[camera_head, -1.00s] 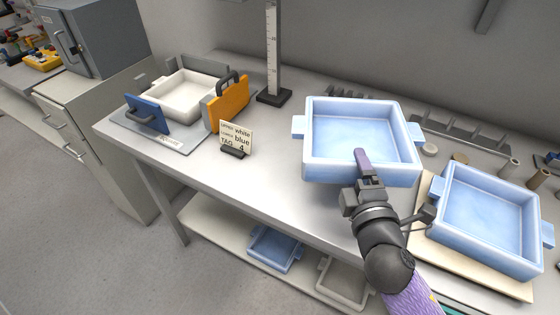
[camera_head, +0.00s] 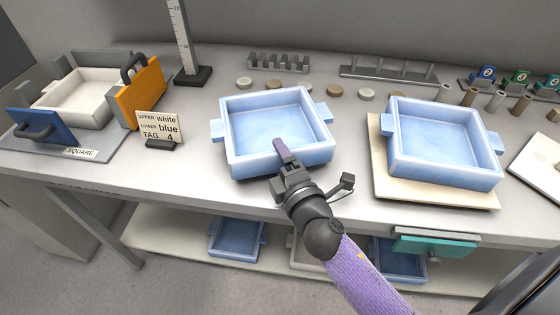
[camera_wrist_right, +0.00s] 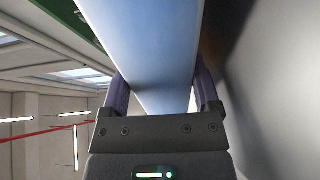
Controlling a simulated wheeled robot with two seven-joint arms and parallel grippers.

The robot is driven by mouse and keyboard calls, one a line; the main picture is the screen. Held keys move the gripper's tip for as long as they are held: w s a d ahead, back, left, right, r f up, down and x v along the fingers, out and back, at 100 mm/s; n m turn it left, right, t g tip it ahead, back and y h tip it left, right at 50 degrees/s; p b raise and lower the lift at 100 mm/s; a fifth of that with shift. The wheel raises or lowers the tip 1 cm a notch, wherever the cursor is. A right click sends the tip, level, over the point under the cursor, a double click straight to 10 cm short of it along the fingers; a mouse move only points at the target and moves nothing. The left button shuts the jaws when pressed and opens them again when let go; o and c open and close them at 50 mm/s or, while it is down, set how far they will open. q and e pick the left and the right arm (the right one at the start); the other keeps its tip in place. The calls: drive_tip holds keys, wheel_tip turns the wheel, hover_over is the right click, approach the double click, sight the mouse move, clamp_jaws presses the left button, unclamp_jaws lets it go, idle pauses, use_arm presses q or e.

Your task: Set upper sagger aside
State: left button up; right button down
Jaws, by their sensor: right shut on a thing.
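A light-blue square sagger (camera_head: 250,164) is at the middle of the bench, low over its top or resting on it; I cannot tell which. My right gripper (camera_head: 283,156) is shut on its near wall. In the right wrist view the blue wall (camera_wrist_right: 150,50) runs between my two fingers (camera_wrist_right: 162,95). A second blue sagger (camera_head: 440,177) sits on a pale board (camera_head: 430,197) to the right, apart from the first. My left gripper is not in view.
A white sagger (camera_head: 80,98) sits at the left between blue and orange handled plates. A sign (camera_head: 160,128) reads upper white, lower blue, tag 4. A height gauge (camera_head: 188,50) and several small discs (camera_head: 366,95) stand behind. More saggers are on the lower shelf (camera_head: 165,230).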

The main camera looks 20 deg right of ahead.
drive_tip(key=shift+f+b, duration=0.45)
drive_tip(key=shift+f, duration=0.1)
unclamp_jaws()
drive_tip(key=shift+r+p, duration=0.4)
drive_tip(key=shift+r, duration=0.05)
drive_tip(key=shift+s+r, duration=0.15)
drive_tip(key=shift+s, duration=0.15)
drive_tip(key=s+b, duration=0.1)
drive_tip(key=s, duration=1)
drive_tip(key=shift+s+a, duration=0.2)
drive_tip(key=shift+a, duration=0.05)
